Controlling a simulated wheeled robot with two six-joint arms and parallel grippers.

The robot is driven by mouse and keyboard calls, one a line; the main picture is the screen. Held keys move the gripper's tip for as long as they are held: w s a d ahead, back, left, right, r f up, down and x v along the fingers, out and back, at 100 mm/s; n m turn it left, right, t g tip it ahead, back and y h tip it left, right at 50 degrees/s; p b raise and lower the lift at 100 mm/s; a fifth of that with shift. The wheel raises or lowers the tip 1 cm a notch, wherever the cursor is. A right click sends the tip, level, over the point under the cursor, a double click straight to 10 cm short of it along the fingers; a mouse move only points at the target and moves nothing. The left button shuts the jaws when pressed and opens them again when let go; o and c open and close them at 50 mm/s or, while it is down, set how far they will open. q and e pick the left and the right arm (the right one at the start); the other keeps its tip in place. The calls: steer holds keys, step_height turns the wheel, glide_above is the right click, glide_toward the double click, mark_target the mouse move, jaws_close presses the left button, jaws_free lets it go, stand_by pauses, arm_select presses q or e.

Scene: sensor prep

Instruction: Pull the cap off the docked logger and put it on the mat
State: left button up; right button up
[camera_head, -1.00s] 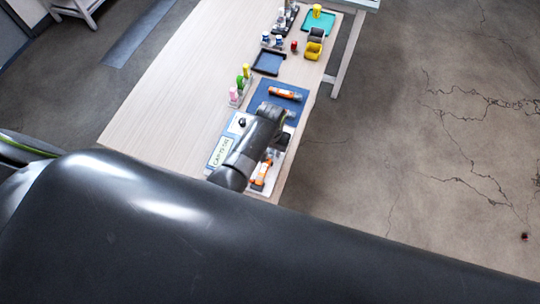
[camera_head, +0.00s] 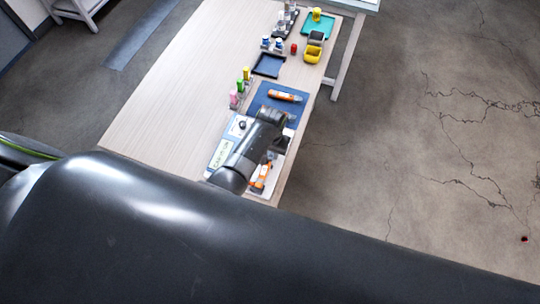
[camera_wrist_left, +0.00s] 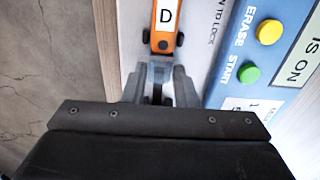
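An orange logger marked D (camera_wrist_left: 167,22) lies on a white dock; in the head view the logger (camera_head: 262,177) is partly hidden by my left arm. A grey piece (camera_wrist_left: 159,70), which looks like its cap, shows at the logger's near end. My left gripper (camera_wrist_left: 159,84) has its grey fingers close on both sides of this piece; whether they press on it I cannot tell. In the head view the left gripper (camera_head: 274,155) points down over the dock. The blue mat (camera_head: 262,101) lies beyond, with another orange logger (camera_head: 285,96) on it. My right gripper is not in view.
Beside the dock is a blue panel (camera_wrist_left: 270,65) with yellow and green buttons. Coloured bottles (camera_head: 240,86) stand left of the mat. A dark tray (camera_head: 268,65), a yellow bin (camera_head: 313,54) and a teal tray (camera_head: 326,30) are farther back. The table's left half is clear.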

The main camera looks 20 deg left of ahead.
arm_select(q)
steer(key=c, duration=0.3)
steer(key=shift+w, duration=0.4)
steer(key=shift+w+b, duration=0.65)
steer(key=shift+w, duration=0.15)
stand_by(0.6)
stand_by(0.3)
steer(key=shift+r+p, duration=2.8)
steer(key=shift+p, duration=0.2)
